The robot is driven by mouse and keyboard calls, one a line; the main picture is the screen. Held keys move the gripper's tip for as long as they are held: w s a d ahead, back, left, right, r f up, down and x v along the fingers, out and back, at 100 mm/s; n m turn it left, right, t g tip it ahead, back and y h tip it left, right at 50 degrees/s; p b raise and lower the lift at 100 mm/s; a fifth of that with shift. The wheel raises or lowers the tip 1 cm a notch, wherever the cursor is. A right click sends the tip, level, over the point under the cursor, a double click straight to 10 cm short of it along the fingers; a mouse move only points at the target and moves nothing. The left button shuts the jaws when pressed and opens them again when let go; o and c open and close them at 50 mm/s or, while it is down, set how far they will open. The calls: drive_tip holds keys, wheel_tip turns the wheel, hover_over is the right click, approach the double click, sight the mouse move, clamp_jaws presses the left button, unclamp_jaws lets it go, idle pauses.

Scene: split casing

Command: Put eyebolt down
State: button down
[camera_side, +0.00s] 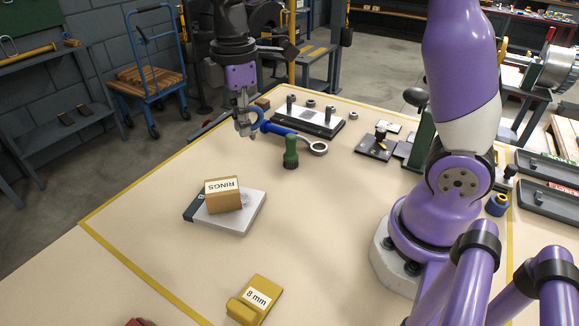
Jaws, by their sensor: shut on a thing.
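My gripper (243,130) hangs above the far left part of the bench, fingers pointing down. It is shut on the blue end of what looks like the eyebolt (278,129). The fingers partly hide the blue end. I cannot tell whether the ring touches the bench. A green upright piece (290,153) stands just below and in front of the bar.
A plate with posts (308,118) lies close behind the bar. A RINGS box (222,195) sits on a grey slab (247,217) nearer the camera. A yellow 8 mm block (256,297) is at the front. Dark plates (374,148) lie right. The bench left of the gripper is clear.

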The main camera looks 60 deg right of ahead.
drive_tip(key=w+a+f+n, duration=0.2)
drive_tip(key=w+n, duration=0.4)
drive_tip(key=w+d+f, duration=0.1)
drive_tip(key=d+f, duration=0.1)
drive_tip(key=d, duration=0.1)
drive_tip(key=w+d+f, duration=0.1)
drive_tip(key=d+f, duration=0.1)
drive_tip(key=d, duration=0.2)
drive_tip(key=w+d+f, duration=0.1)
drive_tip(key=d+f, duration=0.1)
drive_tip(key=d, duration=0.1)
drive_tip(key=shift+w+d+f, duration=0.15)
drive_tip(key=shift+w+f, duration=0.05)
drive_tip(key=shift+w, duration=0.1)
drive_tip(key=shift+d+f, duration=0.1)
drive_tip(key=shift+f, duration=1.95)
drive_tip(key=shift+f, duration=0.1)
drive_tip(key=c, duration=0.9)
unclamp_jaws()
drive_tip(key=shift+f, duration=0.1)
drive_tip(key=shift+c, duration=0.2)
